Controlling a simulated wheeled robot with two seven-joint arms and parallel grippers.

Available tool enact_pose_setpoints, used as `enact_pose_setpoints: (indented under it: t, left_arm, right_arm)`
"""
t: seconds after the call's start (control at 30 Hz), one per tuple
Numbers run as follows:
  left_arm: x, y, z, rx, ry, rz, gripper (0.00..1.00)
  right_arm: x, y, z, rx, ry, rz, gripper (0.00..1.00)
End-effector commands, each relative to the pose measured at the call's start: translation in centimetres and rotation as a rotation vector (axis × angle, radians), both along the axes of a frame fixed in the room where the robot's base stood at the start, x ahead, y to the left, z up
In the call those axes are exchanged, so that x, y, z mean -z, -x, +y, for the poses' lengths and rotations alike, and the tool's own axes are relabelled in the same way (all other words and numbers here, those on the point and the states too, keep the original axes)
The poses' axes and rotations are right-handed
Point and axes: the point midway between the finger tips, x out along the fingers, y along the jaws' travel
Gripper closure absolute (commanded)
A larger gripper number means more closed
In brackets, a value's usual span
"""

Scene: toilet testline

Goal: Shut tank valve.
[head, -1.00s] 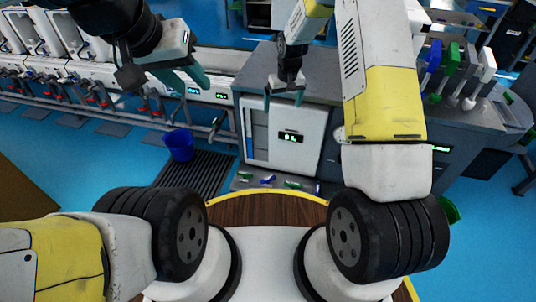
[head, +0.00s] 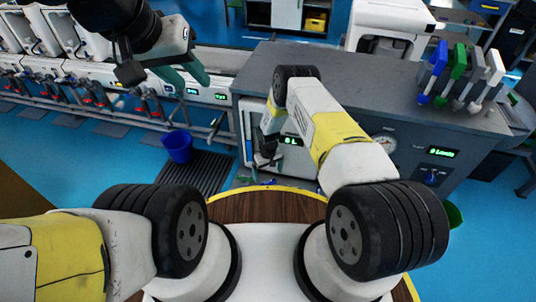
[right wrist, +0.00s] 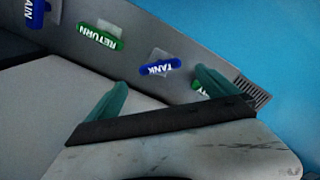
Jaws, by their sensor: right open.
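The tank valve (right wrist: 161,68) is a blue handle with a white TANK label on a grey panel in the right wrist view. My right gripper (right wrist: 162,92) is open and empty there, its two teal fingers apart. The tank valve shows beyond the gap between the fingers, with nothing gripping it. In the head view my right gripper (head: 264,160) is low in front of the cabinet, and my arm hides most of the valve row. My left gripper (head: 184,76) is open and empty, raised at the upper left.
A green RETURN handle (right wrist: 97,37) is left of the tank valve; another green handle (right wrist: 201,87) is partly behind the right finger. A blue handle (right wrist: 35,12) is at the upper left. A blue bucket (head: 178,146) stands left of the grey cabinet (head: 330,75).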

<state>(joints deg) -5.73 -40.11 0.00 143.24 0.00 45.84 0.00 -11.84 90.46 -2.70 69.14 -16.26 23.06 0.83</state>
Motion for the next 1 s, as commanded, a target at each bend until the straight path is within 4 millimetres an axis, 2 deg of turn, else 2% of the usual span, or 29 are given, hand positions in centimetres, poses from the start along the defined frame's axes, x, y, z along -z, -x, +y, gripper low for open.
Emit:
enact_pose_setpoints:
  t: [0.2, 0.37, 0.53, 0.77, 1.0]
  left_arm:
    - [0.0, 0.0, 0.0, 0.0, 0.0, 0.0, 0.64]
    - [0.0, 0.0, 0.0, 0.0, 0.0, 0.0, 0.64]
    - [0.0, 0.0, 0.0, 0.0, 0.0, 0.0, 0.64]
    - [0.0, 0.0, 0.0, 0.0, 0.0, 0.0, 0.64]
    - [0.0, 0.0, 0.0, 0.0, 0.0, 0.0, 0.64]
  right_arm:
    - [3.8, 0.2, 0.0, 0.002, 0.0, 0.002, 0.02]
    - [5.6, 0.1, 0.0, 0.002, 0.0, 0.001, 0.02]
    - [6.4, 0.1, 0.0, 0.001, 0.0, 0.001, 0.02]
    - [6.4, 0.0, 0.0, 0.001, 0.0, 0.001, 0.02]
    - [6.4, 0.0, 0.0, 0.001, -0.001, 0.0, 0.47]
